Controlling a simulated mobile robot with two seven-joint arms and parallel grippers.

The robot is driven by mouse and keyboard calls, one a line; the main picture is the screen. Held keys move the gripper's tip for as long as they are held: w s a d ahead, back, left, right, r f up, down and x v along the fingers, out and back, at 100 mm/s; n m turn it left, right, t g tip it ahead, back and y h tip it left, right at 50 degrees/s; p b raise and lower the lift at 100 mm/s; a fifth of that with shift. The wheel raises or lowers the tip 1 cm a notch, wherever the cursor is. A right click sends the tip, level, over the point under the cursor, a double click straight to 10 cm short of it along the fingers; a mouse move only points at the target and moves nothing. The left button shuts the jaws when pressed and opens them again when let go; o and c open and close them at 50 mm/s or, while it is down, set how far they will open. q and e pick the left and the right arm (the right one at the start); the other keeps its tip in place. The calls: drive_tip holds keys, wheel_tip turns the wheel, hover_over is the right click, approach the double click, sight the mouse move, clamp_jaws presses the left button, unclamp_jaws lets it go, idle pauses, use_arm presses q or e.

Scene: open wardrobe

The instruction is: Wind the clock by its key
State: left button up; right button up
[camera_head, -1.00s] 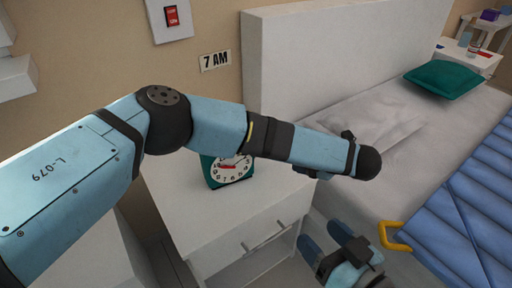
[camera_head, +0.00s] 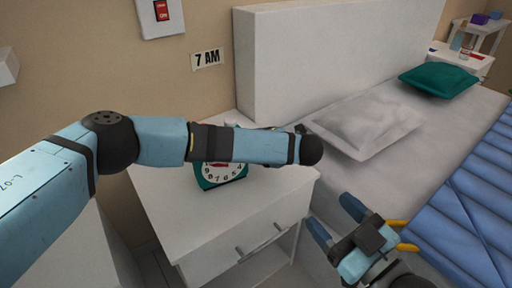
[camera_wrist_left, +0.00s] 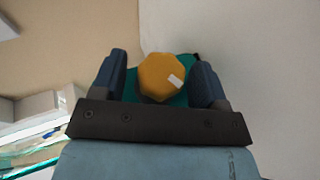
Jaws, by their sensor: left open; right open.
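The teal clock (camera_head: 220,176) with a white face stands on the white nightstand (camera_head: 165,215); my left forearm covers its upper part in the head view. In the left wrist view, the yellow octagonal key (camera_wrist_left: 162,77) shows in front of the clock's teal body (camera_wrist_left: 182,100). My left gripper (camera_wrist_left: 159,75) is open, with one finger on each side of the key and a gap showing on both sides. In the head view the left gripper is hidden by its own arm. My right gripper (camera_head: 335,218) is open and empty, in front of the nightstand's right side.
A bed with a white pillow (camera_head: 365,122), a teal cushion (camera_head: 438,80) and a blue cover (camera_head: 465,205) lies to the right. A yellow handle (camera_head: 408,246) is close to my right gripper. A "7 AM" sign (camera_head: 207,59) and a red switch (camera_head: 161,10) are on the wall.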

use_arm(q)
drive_tip(key=c, duration=0.9)
use_arm(e)
drive_tip(key=shift+w+f, duration=0.1)
drive_tip(key=shift+f, duration=0.15)
use_arm(q)
drive_tip(key=shift+r, duration=0.1)
use_arm(e)
drive_tip(key=shift+r, duration=0.1)
use_arm(q)
drive_tip(key=shift+r+g+h+p, duration=0.15)
drive_tip(key=shift+g+h+p, duration=0.35)
drive_tip(key=shift+p, duration=0.35)
drive_tip(key=m+g+h+p, duration=0.1)
drive_tip(key=g+h+p, duration=0.1)
drive_tip(key=g+p, duration=0.1)
drive_tip(key=shift+w+m+g+h+p, duration=0.1)
drive_tip(key=shift+m+g+h+p, duration=0.25)
drive_tip(key=shift+g, duration=0.25)
use_arm(e)
drive_tip(key=shift+s+a+f+m+g+h, duration=0.1)
drive_tip(key=shift+s+a+m+g+h, duration=0.2)
drive_tip(key=shift+m, duration=0.35)
drive_tip(key=shift+s+a+f+m+g+h, duration=0.1)
drive_tip(key=shift+s+a+f+m+g, duration=0.15)
drive_tip(key=shift+s+m, duration=0.3)
drive_tip(key=shift+s+a+m+g+h, duration=0.2)
drive_tip(key=shift+s+m+g, duration=0.15)
drive_tip(key=shift+m, duration=0.35)
drive_tip(key=shift+a+f, duration=0.1)
